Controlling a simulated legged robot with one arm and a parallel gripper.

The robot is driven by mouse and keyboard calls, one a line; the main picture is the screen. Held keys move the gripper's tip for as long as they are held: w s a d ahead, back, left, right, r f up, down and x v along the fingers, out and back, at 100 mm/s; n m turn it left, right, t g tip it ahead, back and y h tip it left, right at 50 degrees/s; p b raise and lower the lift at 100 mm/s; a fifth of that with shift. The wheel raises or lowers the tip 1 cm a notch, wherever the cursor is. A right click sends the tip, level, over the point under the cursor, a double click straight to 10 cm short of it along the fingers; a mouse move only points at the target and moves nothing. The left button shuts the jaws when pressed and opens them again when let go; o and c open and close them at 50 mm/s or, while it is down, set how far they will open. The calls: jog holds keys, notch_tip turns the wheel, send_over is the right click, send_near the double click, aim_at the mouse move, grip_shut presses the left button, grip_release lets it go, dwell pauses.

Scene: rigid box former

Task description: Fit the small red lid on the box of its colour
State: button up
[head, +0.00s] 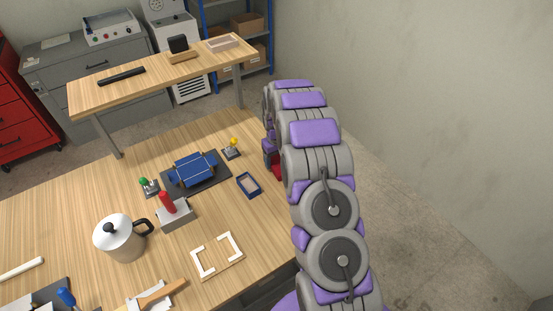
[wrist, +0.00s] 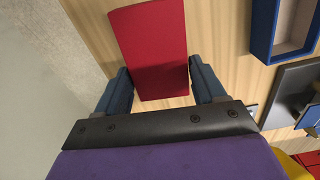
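The red lid (wrist: 155,50) is between the two fingers of my gripper (wrist: 160,75) in the wrist view. Both fingers meet its side edges, and the gripper looks shut on it, with wood below. In the head view my arm mostly hides the gripper; a bit of dark red (head: 278,169) shows beside it, at the table's right side. No red box can be made out. A blue folded piece (head: 194,168) sits on a dark base plate (head: 222,180). A small blue open frame or tray (head: 248,185) lies right of it, and also shows in the wrist view (wrist: 254,30).
A raised wooden shelf (head: 150,82) is behind. Clear wood lies between the blue tray and the frame.

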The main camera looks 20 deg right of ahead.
jog(key=o, duration=0.4)
notch_tip(320, 180, up, 17)
jog(key=p, duration=0.2)
jog(key=s+a+r, duration=0.6)
jog(key=s+r, duration=0.3)
jog(key=s, duration=0.3)
jog(key=shift+m+g, duration=0.6)
jog(key=shift+g, duration=0.3)
jog(key=s+a, duration=0.2)
jog(key=s, duration=0.9)
jog(key=s+a+r, duration=0.1)
jog(key=s+a, duration=0.1)
jog(key=s, duration=0.9)
jog(key=s+a, duration=0.2)
jog(key=s, duration=0.9)
jog(key=shift+s+a+r, duration=0.15)
jog(key=shift+s+r, duration=0.15)
jog(key=shift+s, duration=0.05)
